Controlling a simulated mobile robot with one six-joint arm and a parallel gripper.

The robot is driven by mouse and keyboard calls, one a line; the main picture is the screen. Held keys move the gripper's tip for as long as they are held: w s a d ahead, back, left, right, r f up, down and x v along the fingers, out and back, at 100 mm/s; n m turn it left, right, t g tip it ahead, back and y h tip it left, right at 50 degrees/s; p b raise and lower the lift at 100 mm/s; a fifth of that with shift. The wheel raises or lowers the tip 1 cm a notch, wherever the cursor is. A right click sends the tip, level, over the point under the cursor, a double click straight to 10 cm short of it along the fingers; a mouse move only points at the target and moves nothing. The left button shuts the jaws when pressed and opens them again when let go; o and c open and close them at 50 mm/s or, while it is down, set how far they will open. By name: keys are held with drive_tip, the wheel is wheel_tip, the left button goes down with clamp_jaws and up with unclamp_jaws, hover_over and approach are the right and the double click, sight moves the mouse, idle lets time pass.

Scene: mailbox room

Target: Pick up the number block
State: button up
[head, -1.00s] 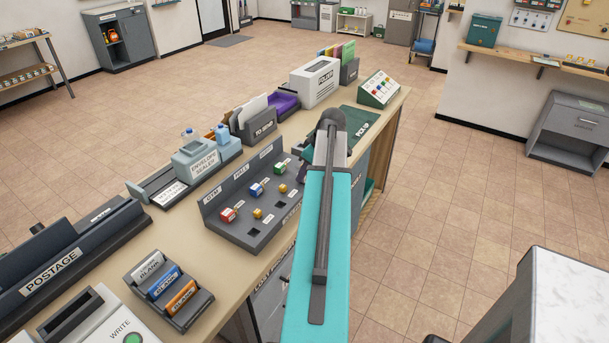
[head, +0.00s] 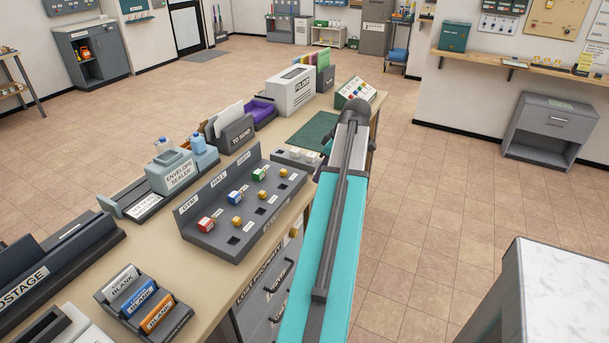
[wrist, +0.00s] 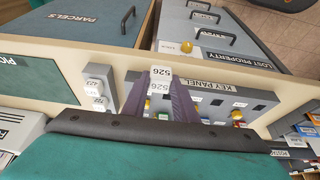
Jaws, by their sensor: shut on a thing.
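The number block (wrist: 160,80) is white and marked 526. In the wrist view it sits between the purple fingers of my gripper (wrist: 165,92), which is shut on it. A small grey tray (wrist: 103,73) with other white blocks is left of my gripper there; this tray also shows in the head view (head: 283,159) on the counter, just left of my arm. I cannot tell how high the held block is above the counter.
The grey key panel (head: 208,241) with coloured keys stands on the counter, left of my arm. A green mat (head: 313,131) lies behind the tray. The lost property drawers (wrist: 240,60) and parcels unit (wrist: 75,20) are at the counter's edge. Open tiled floor (head: 440,230) is to the right.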

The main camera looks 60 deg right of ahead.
drive_tip(key=shift+s+d+r+b, duration=0.15)
drive_tip(key=shift+s+d, duration=0.1)
drive_tip(key=shift+s, duration=0.65)
drive_tip(key=shift+s+d+r+b, duration=0.15)
drive_tip(key=shift+s+d, duration=0.1)
drive_tip(key=shift+s, duration=0.6)
